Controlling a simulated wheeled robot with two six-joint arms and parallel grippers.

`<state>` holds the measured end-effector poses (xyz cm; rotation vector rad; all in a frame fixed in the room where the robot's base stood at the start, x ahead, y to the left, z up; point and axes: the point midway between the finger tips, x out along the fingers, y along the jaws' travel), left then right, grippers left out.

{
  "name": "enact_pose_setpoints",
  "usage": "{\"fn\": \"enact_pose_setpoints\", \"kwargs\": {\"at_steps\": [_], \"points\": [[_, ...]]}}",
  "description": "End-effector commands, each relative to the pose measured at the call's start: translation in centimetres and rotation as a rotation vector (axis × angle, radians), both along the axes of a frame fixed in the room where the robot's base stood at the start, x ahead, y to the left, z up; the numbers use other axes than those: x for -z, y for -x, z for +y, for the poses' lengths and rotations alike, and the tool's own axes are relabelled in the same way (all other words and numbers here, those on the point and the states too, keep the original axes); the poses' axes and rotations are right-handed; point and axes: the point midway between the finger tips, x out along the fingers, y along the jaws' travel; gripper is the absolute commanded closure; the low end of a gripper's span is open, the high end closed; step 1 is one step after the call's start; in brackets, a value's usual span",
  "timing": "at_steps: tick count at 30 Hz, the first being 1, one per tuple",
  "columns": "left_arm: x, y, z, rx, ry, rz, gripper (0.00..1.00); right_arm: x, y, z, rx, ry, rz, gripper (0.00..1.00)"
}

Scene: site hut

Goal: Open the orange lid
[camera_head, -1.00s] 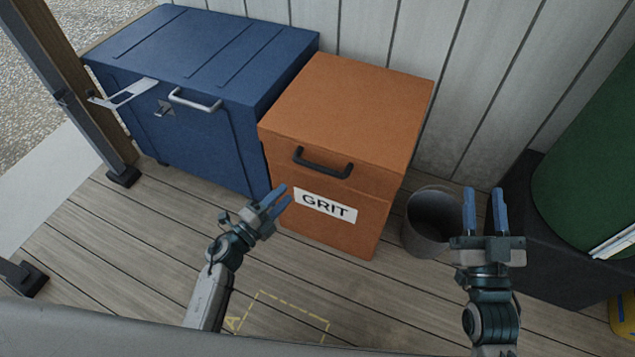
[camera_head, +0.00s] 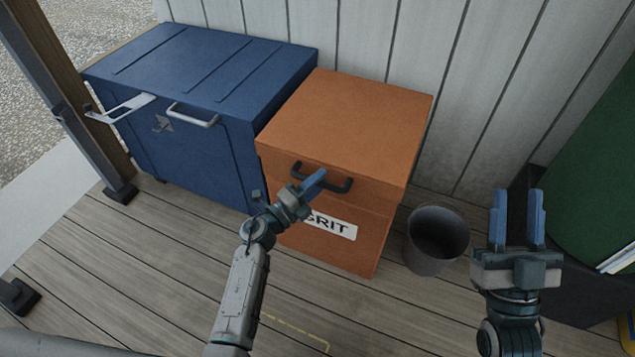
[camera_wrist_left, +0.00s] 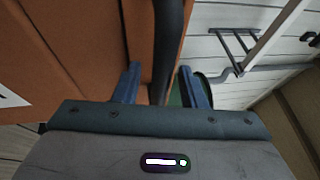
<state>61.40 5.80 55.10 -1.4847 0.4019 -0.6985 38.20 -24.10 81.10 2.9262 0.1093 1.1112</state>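The orange box's lid (camera_head: 350,115) is shut, with a black bar handle (camera_head: 340,188) on its front edge. The front of the box below carries a white GRIT label (camera_head: 335,227), partly hidden by my left gripper. My left gripper (camera_head: 315,180) is at the handle in the head view. In the left wrist view the dark handle bar (camera_wrist_left: 167,45) runs between the two blue fingers (camera_wrist_left: 160,85), which stand apart with gaps beside the bar. My right gripper (camera_head: 518,215) is open and empty, right of the grey bucket.
A blue chest (camera_head: 200,75) with a grey handle stands left of the orange box. A grey bucket (camera_head: 425,255) stands at its right on the plank floor (camera_head: 170,260). A green rounded object (camera_head: 595,180) is at far right. A panelled wall (camera_head: 500,90) is behind.

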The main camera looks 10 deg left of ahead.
Motion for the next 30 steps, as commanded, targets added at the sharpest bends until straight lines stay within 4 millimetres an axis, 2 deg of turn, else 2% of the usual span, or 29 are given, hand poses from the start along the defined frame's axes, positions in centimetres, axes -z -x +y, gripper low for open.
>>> {"fn": "enact_pose_setpoints", "kwargs": {"at_steps": [8,14,24,30], "points": [[-0.1,-0.1,-0.1,0.000,0.000,0.000,0.62,-0.1,0.1,0.0,0.000,0.001,-0.007,0.64],[0.0,-0.1,-0.1,0.000,0.000,0.000,1.00,-0.1,0.1,0.0,0.000,0.001,-0.007,0.64],[-0.2,-0.1,-0.1,0.000,0.000,0.001,1.00,0.0,-0.2,0.0,-0.001,0.001,0.014,0.64],[-0.7,-0.2,-0.1,0.000,-0.002,0.007,1.00,2.9,-1.2,-0.1,-0.001,-0.014,0.199,0.64]]}}
